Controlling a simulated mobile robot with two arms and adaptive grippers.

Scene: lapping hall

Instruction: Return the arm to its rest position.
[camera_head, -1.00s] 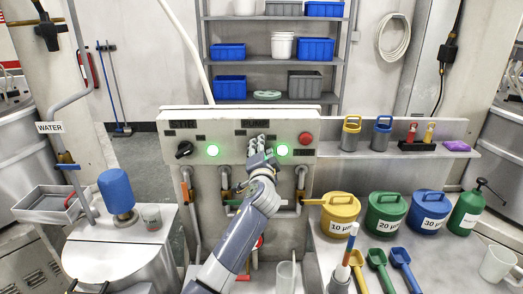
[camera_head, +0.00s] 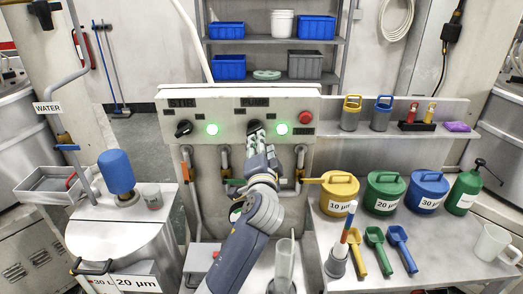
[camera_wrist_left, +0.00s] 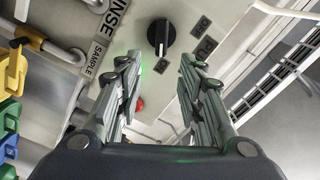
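My left gripper (camera_head: 257,140) is in front of the grey control panel, just below the black knob (camera_head: 254,126) under the PUMP label. In the left wrist view the two fingers (camera_wrist_left: 162,72) are spread apart with nothing between them. The knob (camera_wrist_left: 160,36) shows beyond the fingertips, apart from them. My left arm reaches up from the bottom middle of the head view. My right gripper is not in view.
Pipes run below. Lidded pots (camera_head: 385,191) and scoops (camera_head: 397,238) stand at right. A clear cylinder (camera_head: 284,262) is close beside my forearm.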

